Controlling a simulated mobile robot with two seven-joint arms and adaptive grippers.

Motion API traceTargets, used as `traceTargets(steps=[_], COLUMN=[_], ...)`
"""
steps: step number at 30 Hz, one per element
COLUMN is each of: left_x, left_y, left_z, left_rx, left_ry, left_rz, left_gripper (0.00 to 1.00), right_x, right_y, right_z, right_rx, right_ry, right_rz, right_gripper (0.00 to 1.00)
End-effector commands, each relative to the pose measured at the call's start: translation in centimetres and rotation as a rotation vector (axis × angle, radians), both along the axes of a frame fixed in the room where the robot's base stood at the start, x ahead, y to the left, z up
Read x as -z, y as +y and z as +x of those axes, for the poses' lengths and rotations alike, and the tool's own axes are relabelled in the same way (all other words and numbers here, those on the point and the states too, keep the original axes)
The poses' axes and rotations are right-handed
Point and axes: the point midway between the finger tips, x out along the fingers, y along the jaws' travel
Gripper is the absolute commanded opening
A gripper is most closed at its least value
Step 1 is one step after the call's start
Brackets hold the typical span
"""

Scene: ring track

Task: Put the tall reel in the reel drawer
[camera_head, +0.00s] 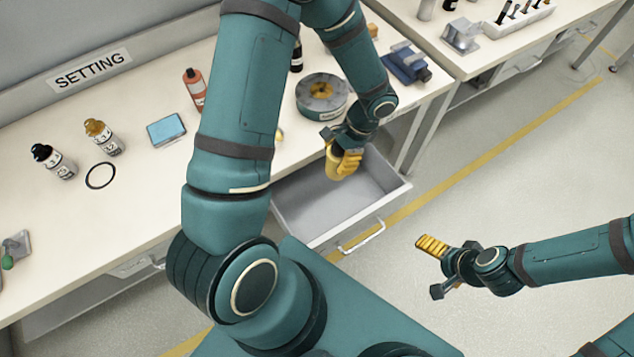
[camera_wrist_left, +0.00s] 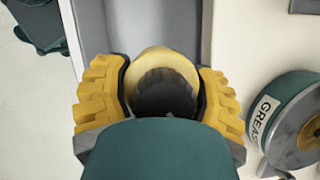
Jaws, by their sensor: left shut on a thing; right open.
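My left gripper (camera_head: 345,160) is shut on the tall reel (camera_wrist_left: 157,57), a cream-yellow spool with a dark hollow middle, seen nearly end-on in the left wrist view between the two yellow fingers. In the head view only part of the reel (camera_head: 333,164) shows beside the fingers. The grey reel drawer (camera_head: 312,208) is pulled open under the bench, and its visible floor is empty. The gripper and reel appear above the drawer's back part, near the bench edge. My right gripper (camera_head: 434,267) is open and empty over the floor, right of the drawer.
A round grease tin (camera_head: 322,95) stands on the bench close to my left gripper. A blue vise-like tool (camera_head: 405,63), a red bottle (camera_head: 195,88), a blue box (camera_head: 166,130), two labelled bottles and a black ring (camera_head: 100,176) also lie there. The floor right of the drawer is clear.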

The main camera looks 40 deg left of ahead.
Motion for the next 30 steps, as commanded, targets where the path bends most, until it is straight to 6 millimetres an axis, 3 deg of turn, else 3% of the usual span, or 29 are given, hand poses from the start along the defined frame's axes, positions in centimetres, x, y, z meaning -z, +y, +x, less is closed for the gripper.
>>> traceTargets(steps=[6, 14, 30], left_x=[1.7, 3.0, 14.7], left_y=[0.9, 0.8, 0.8], left_z=[-1.2, -1.4, -1.5], left_rx=[0.391, 0.578, 0.581], left_ry=[0.001, -0.003, -0.003], left_rz=[-0.006, -0.005, -0.004], left_gripper=[0.17, 0.17, 0.17], right_x=[-1.1, -1.3, 0.9], right_y=[-0.1, -0.1, 0.0], right_z=[0.4, 0.5, -0.2], right_rx=[0.007, 0.009, -0.004], right_ry=[-0.008, -0.010, 0.005], right_rz=[-0.002, -0.003, 0.000], right_gripper=[0.96, 0.96, 0.96])
